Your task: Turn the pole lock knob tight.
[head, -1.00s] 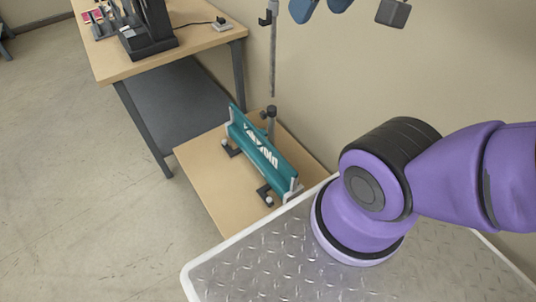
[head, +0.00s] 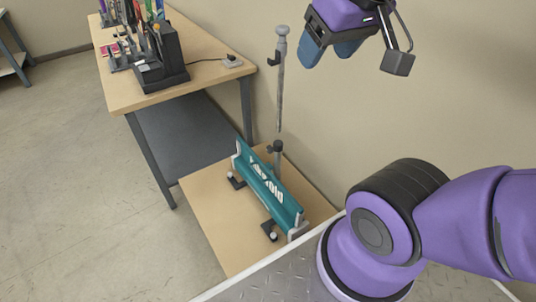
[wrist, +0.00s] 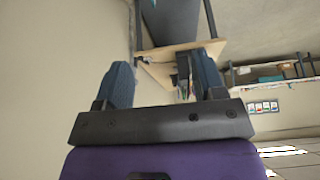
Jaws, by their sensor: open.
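A thin grey pole (head: 280,90) with a light cap and a dark hook stands upright by the wall. Its lower end is just above a dark tube (head: 277,158) behind a teal banner unit (head: 268,185) with white lettering. A small dark knob (head: 270,149) sits at the tube's left side, near its top. My gripper (head: 331,50), with blue fingers, is at the upper right, right of the pole and well above the knob. It is open and empty; the fingers also show apart in the wrist view (wrist: 164,80). I cannot tell how tight the knob is.
The banner unit stands on a low wooden board (head: 215,215). A wooden worktable (head: 205,70) at the left carries a black tool holder (head: 162,62) and a small corded device (head: 233,62). The wall is close behind the pole. Open floor lies to the left.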

